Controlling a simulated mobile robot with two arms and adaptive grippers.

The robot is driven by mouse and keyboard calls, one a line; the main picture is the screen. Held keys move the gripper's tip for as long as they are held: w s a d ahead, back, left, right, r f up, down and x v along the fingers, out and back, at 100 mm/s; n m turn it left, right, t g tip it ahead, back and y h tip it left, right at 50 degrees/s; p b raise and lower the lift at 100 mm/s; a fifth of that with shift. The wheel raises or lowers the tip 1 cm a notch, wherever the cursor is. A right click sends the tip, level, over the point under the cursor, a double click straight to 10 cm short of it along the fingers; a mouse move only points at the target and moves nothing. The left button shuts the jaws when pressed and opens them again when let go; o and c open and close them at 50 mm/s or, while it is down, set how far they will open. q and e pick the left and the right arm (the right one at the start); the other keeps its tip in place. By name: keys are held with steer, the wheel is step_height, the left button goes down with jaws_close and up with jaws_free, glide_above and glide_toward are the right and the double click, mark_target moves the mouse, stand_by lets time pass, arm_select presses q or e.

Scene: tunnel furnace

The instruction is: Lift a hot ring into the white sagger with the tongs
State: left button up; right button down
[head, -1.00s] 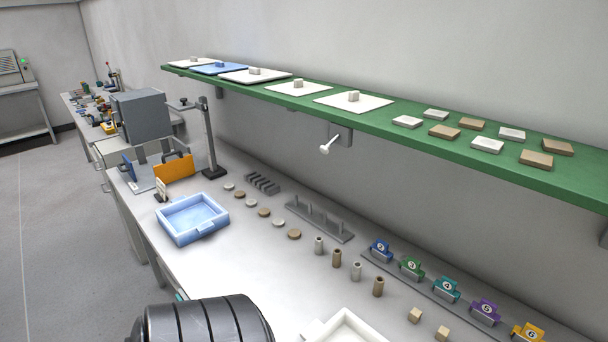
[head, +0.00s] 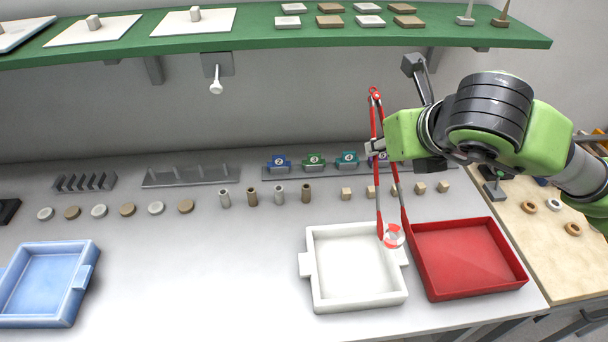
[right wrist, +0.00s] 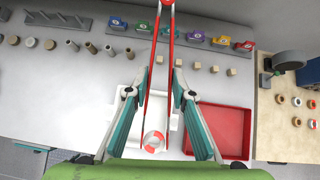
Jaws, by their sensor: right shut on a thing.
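My right gripper (head: 376,148) is shut on the red tongs (head: 377,185), which hang tips down; it also shows in the right wrist view (right wrist: 155,92). A white ring with red patches (head: 393,236) is at the tong tips, and in the right wrist view the ring (right wrist: 153,141) lies between them. The white sagger (head: 312,262) stands on the grey bench. In the head view the ring overlaps the sagger's right rim, near the red tray; its height above them is hard to tell. My left gripper is out of view.
The red tray (head: 425,280) stands just right of the sagger. More rings (head: 528,206) lie on the wooden table (head: 545,250) at the right. A blue tray (head: 82,290) is at the left. Small cylinders, cubes and numbered clips line the back. A green shelf (head: 300,38) overhangs the bench.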

arm_select(q)
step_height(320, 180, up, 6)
steer(key=p, duration=0.5)
arm_select(e)
steer(key=a+f+n+g+y, duration=0.4)
steer(key=a+f+n+y, duration=0.25)
steer(key=a+n, duration=0.4)
arm_select(q)
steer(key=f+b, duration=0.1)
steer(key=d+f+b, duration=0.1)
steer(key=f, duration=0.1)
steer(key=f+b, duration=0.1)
steer(key=b, duration=0.1)
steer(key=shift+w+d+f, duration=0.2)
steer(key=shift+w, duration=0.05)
arm_select(e)
step_height(320, 180, down, 10)
steer(key=shift+s+a+r+m, duration=0.15)
steer(key=shift+s+a+m, duration=0.05)
steer(key=shift+a+m, duration=0.25)
steer(key=c, duration=2.2)
jaws_free()
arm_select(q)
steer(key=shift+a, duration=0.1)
